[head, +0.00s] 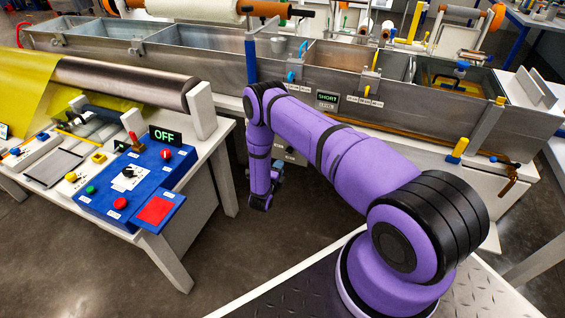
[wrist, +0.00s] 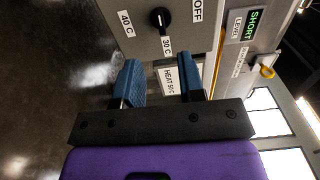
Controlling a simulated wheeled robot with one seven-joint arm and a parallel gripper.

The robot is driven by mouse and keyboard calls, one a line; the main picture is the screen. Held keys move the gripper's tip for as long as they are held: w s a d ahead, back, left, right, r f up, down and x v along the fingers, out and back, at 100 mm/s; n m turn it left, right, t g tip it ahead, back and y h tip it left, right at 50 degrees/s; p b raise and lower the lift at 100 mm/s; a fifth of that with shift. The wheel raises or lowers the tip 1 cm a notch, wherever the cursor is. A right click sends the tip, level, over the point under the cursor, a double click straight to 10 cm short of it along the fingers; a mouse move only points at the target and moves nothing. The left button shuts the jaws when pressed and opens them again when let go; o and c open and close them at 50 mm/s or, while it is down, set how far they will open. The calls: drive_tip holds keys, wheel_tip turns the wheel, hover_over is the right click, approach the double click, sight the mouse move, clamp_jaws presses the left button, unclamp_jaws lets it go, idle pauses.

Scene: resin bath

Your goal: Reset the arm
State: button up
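My purple arm (head: 350,165) reaches from the lower right of the head view toward the upper middle, then bends down. My gripper (head: 278,168) hangs low between the left bench and the long metal bath, mostly hidden behind my wrist. In the wrist view, my gripper (wrist: 161,76) shows two blue fingers standing apart, with nothing seen held between them. Behind the fingers is a panel (wrist: 190,38) with a black dial (wrist: 160,20) and a "HEAT 50 C" label. I cannot tell the exact gap to the panel.
The metal bath (head: 345,118) runs across the back, with a "SHORT" display (head: 327,97). On the left bench sit a blue control box (head: 118,198), an "OFF" display (head: 165,135) and a dark roller (head: 125,80). Dark floor (head: 245,240) is free between bench and my base.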

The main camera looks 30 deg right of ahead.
drive_tip(key=shift+s+a, duration=0.4)
drive_tip(key=shift+a, duration=0.15)
